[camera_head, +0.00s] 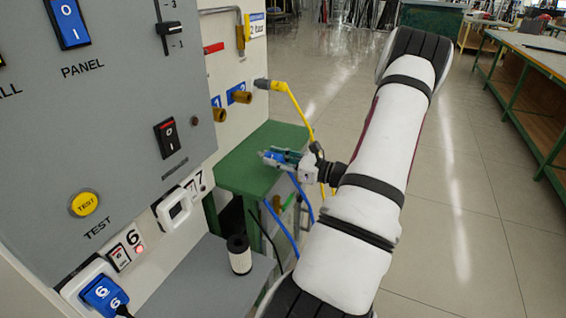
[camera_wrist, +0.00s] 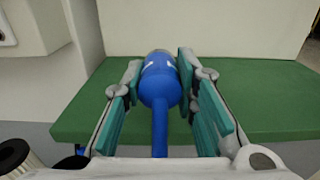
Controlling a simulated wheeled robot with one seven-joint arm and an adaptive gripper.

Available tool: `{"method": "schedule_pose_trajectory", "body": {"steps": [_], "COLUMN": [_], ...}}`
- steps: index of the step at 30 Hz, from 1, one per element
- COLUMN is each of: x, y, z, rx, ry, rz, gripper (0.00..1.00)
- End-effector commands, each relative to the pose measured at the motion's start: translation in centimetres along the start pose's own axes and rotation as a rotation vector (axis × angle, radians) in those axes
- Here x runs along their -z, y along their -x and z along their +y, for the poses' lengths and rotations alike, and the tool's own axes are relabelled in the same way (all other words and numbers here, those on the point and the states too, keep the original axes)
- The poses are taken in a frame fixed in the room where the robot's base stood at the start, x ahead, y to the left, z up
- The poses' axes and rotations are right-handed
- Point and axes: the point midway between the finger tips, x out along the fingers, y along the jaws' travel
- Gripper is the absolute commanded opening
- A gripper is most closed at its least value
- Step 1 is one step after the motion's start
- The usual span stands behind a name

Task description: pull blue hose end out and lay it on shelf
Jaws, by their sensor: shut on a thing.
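The blue hose end (camera_wrist: 159,82) is a blue plug with a paler tip, held between the teal pads of my gripper (camera_wrist: 160,88). In the head view, my gripper (camera_head: 283,158) is shut on it and the blue hose (camera_head: 300,196) hangs below. The hose end is clear of the brass ports (camera_head: 217,114) on the white wall panel. It is over the green shelf (camera_wrist: 270,95), which also shows in the head view (camera_head: 245,172); I cannot tell whether it touches the top. No loose thing shows on the shelf's visible top.
A yellow hose (camera_head: 295,102) is plugged into the wall panel above the shelf. A grey ledge (camera_head: 195,285) with a black-and-white cylinder (camera_head: 240,256) is below left. A grey control panel (camera_head: 110,110) stands at left. Open floor lies to the right, with a workbench (camera_head: 525,85) beyond.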

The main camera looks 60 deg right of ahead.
Motion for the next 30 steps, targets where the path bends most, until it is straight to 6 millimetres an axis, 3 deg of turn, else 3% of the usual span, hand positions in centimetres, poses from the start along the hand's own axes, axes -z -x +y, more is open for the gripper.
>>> {"method": "schedule_pose_trajectory", "body": {"steps": [7, 15, 29, 30], "x": [0.5, 2.5, 3.1, 3.2], "y": [-2.3, -2.1, -2.0, -2.0], "z": [0.0, 0.0, 0.0, 0.0], "rx": [-0.002, 0.000, 0.000, 0.000], "ry": [0.001, 0.000, -0.002, -0.002], "rz": [-0.001, 0.000, 0.003, 0.003], "gripper": [0.00, 0.00, 0.00, 0.31]}}
